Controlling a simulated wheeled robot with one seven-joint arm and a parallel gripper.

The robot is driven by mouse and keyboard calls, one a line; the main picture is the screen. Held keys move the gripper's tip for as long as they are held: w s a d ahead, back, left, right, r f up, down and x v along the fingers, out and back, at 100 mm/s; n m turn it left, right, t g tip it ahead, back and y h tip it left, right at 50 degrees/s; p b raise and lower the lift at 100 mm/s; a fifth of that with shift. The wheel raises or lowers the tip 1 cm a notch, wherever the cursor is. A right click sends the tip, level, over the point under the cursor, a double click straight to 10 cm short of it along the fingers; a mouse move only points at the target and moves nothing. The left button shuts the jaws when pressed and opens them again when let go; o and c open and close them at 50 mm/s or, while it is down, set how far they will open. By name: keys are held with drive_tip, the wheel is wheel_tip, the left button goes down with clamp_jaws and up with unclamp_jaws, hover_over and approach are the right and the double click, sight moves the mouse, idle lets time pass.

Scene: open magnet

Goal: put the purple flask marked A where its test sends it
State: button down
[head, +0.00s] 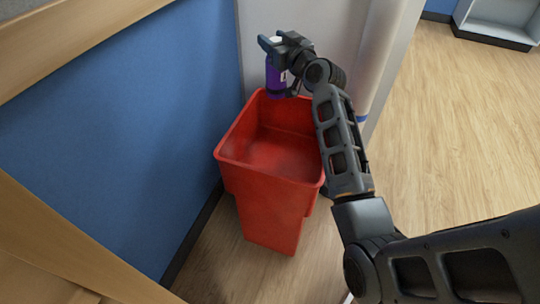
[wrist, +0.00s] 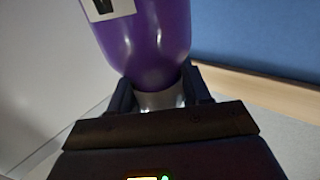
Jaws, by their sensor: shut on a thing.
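The purple flask (head: 276,77) is in my gripper (head: 272,44), which is shut on it and holds it upright in the head view. In the wrist view the flask (wrist: 145,40) fills the upper middle, with its silver-grey neck (wrist: 160,99) between the fingers. A white label with a dark mark (wrist: 108,8) is partly cut off at the top, and I cannot read its letter. A red bin (head: 268,205) stands on the floor, open at the top and empty as far as I see. The flask hangs at the bin's far rim; I cannot tell whether it is above the opening or beyond it.
A blue wall (head: 110,130) with wooden trim is close on the left. A pale grey panel or column (head: 345,30) stands behind the bin. A grey open shelf unit (head: 500,20) is at the far right. The wooden floor (head: 455,130) on the right is clear.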

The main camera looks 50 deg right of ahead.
drive_tip(key=s+a+f+b, duration=0.2)
drive_tip(key=s+a+f, duration=0.4)
drive_tip(key=a+f, duration=0.3)
drive_tip(key=shift+s+a+f, duration=0.15)
drive_tip(key=shift+s+f, duration=0.1)
drive_tip(key=shift+f, duration=0.7)
drive_tip(key=shift+f+b, duration=0.55)
drive_tip(key=shift+b, duration=0.05)
drive_tip(key=c, duration=0.5)
unclamp_jaws()
drive_tip(key=r+p+v, duration=0.1)
drive_tip(key=p+v, duration=0.2)
drive_tip(key=v, duration=0.4)
drive_tip(key=shift+s, duration=0.3)
drive_tip(key=shift+a+r, duration=0.1)
